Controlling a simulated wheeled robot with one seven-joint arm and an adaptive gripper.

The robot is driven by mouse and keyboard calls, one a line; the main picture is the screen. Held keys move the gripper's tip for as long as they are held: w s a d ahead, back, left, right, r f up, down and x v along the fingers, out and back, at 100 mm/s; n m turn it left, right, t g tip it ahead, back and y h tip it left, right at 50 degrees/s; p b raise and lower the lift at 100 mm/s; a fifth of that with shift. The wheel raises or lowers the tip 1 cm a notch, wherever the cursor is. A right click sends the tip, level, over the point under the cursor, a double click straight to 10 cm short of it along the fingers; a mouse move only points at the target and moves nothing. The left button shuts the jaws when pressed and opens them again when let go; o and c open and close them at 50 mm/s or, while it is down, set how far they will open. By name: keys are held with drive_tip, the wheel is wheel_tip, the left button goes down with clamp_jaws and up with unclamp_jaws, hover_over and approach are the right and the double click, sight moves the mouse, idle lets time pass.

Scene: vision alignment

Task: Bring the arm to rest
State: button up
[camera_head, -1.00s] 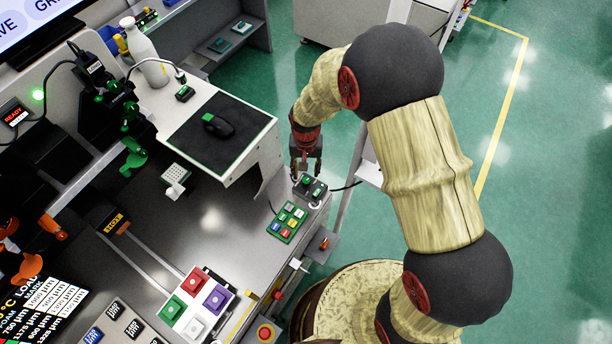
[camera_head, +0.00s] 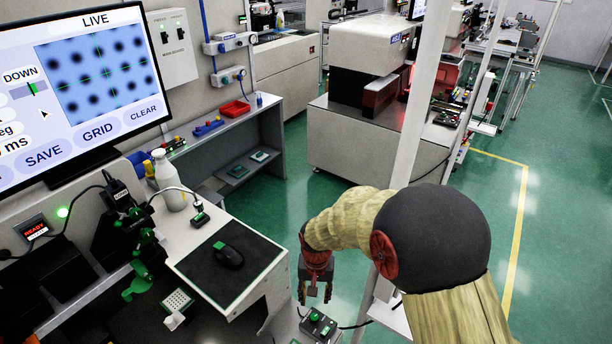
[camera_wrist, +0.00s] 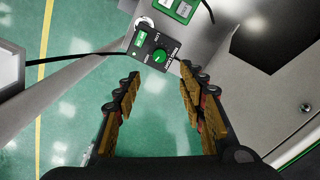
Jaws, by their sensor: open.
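My gripper (camera_head: 315,292) hangs at the end of my bent arm, right of the workstation, with its fingers pointing down. In the wrist view my gripper (camera_wrist: 158,95) has its two fingers spread apart with nothing between them. A small dark control box with a green knob (camera_head: 319,325) sits just below it in the head view. That control box also shows in the wrist view (camera_wrist: 153,50), just past the fingertips and apart from them. The green floor shows between the fingers.
A monitor (camera_head: 75,85) stands at the left. A black mouse (camera_head: 228,255) lies on a dark mat (camera_head: 245,282) on a raised white shelf. A white bottle (camera_head: 167,180) stands behind it. A pale post (camera_head: 425,90) rises behind my arm. Open floor (camera_head: 560,210) lies at the right.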

drive_tip(key=s+d+r+t, duration=0.2)
drive_tip(key=s+d+r, duration=0.2)
drive_tip(key=r, duration=0.6)
drive_tip(key=s+d+r+n+t, duration=0.1)
drive_tip(key=s+d+r, duration=0.4)
drive_tip(key=s+r, duration=0.4)
drive_tip(key=s+d+r+t, duration=0.2)
drive_tip(key=s+d+r, duration=0.3)
drive_tip(key=r, duration=0.6)
drive_tip(key=shift+s+n+t, duration=0.3)
drive_tip(key=shift+s, duration=0.95)
drive_tip(key=shift+d+r, duration=0.1)
